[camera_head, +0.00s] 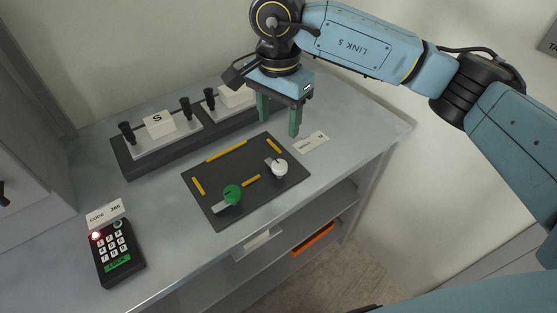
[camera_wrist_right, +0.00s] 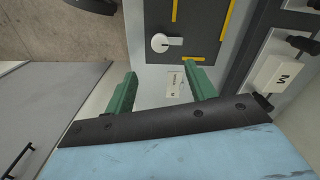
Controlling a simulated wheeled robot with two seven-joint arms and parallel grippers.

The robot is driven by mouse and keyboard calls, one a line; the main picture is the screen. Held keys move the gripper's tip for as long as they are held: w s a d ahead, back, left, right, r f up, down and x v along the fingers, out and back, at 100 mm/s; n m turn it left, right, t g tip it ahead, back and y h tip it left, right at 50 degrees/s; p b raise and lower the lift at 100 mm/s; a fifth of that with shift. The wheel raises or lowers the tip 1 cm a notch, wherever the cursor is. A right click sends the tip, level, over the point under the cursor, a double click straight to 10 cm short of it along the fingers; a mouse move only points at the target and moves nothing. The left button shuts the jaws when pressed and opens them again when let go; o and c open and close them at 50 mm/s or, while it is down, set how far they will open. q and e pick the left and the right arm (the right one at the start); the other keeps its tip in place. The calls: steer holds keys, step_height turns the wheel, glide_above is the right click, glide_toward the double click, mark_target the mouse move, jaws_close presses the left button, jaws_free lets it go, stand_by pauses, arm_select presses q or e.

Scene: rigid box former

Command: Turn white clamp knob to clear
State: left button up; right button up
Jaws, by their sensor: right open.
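The white clamp knob (camera_head: 279,168) sits on the right part of a dark plate (camera_head: 222,212), with a pale bar reaching up and left from it. In the right wrist view the white knob (camera_wrist_right: 160,43) is beyond the fingertips, with its bar to the right. My right gripper (camera_head: 279,118) is open and empty, above the table behind the knob, apart from it. Its green fingers also show in the right wrist view (camera_wrist_right: 165,90). A green knob (camera_head: 232,193) with a pale bar sits on the plate's front left. My left gripper is not in view.
Yellow strips (camera_head: 226,151) mark the plate. A small label card (camera_head: 311,142) lies right of it. A dark base with white blocks (camera_head: 160,124) and black handles stands behind. A keypad (camera_head: 116,251) with a red light lies front left. An orange item (camera_head: 313,239) is on the shelf below.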

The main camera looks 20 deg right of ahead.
mark_target(279, 165)
step_height(279, 165, down, 13)
steer(key=shift+f, duration=0.1)
stand_by(0.3)
steer(key=shift+c, duration=0.6)
steer(key=c, duration=0.8)
steer(key=shift+c, duration=0.2)
